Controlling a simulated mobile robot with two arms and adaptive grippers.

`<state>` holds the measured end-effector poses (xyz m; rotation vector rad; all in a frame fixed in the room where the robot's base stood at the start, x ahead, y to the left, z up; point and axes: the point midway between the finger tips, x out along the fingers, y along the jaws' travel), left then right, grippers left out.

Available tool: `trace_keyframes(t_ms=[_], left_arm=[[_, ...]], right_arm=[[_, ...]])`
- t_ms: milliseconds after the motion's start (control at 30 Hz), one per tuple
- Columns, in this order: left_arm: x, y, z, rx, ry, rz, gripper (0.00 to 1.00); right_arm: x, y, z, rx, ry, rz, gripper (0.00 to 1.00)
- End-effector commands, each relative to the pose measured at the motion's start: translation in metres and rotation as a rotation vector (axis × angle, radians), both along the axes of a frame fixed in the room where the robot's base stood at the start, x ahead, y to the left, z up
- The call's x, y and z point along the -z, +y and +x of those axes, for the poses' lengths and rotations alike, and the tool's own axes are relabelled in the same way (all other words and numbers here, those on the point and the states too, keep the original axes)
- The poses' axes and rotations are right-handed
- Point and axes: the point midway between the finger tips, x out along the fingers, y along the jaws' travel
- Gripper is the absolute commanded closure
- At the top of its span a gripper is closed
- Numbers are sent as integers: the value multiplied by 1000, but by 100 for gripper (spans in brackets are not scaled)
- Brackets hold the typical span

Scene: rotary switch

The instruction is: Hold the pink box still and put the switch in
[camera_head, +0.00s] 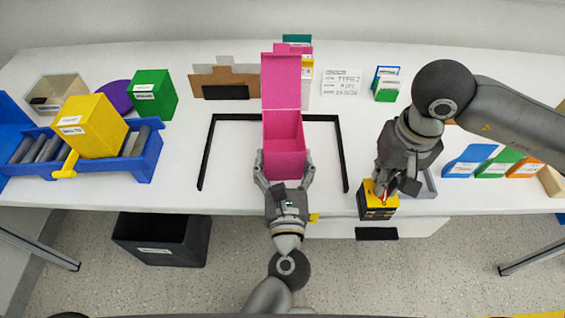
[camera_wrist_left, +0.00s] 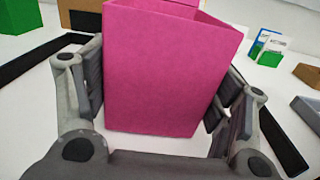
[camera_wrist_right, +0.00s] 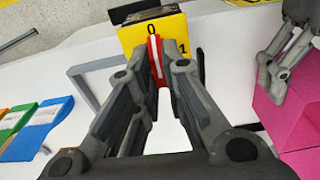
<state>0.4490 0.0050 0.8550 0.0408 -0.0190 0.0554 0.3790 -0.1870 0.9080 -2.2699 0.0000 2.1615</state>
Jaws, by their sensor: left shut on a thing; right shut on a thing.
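The pink box (camera_head: 284,152) stands in the middle of the table with its lid raised backward and its top open. My left gripper (camera_head: 284,165) is shut around the box from the front, one finger on each side; the box also fills the left wrist view (camera_wrist_left: 160,70). The rotary switch (camera_head: 378,209), a yellow and black block with a red handle, is at the table's front edge, right of the box. My right gripper (camera_head: 386,189) is shut on the red handle (camera_wrist_right: 156,60) from above. Whether the switch touches the table is unclear.
A black frame (camera_head: 204,160) surrounds the box area. A grey tray (camera_head: 428,185) lies right of the switch. A blue roller rack (camera_head: 145,165) with a yellow box (camera_head: 90,125) is at left. Table between box and switch is mostly clear.

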Motion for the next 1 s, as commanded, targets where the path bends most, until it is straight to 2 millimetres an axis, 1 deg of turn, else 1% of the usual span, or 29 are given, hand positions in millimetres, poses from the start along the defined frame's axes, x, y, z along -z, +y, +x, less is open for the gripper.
trace_keyframes(t_ms=[33,733,767,933,1000], left_arm=[[-3,-9,1,-13,9,-51,48],[-6,-9,0,-12,9,-52,48],[-6,-9,0,-12,9,-52,22],[-6,-9,0,-12,9,-52,1],[-6,-10,0,-12,9,-52,0]], right_arm=[[21,0,-8,-2,40,-7,100],[19,0,-9,-2,40,-7,100],[19,0,-9,-2,40,-7,100],[19,0,-9,-2,40,-7,100],[19,0,-9,-3,40,-7,100]])
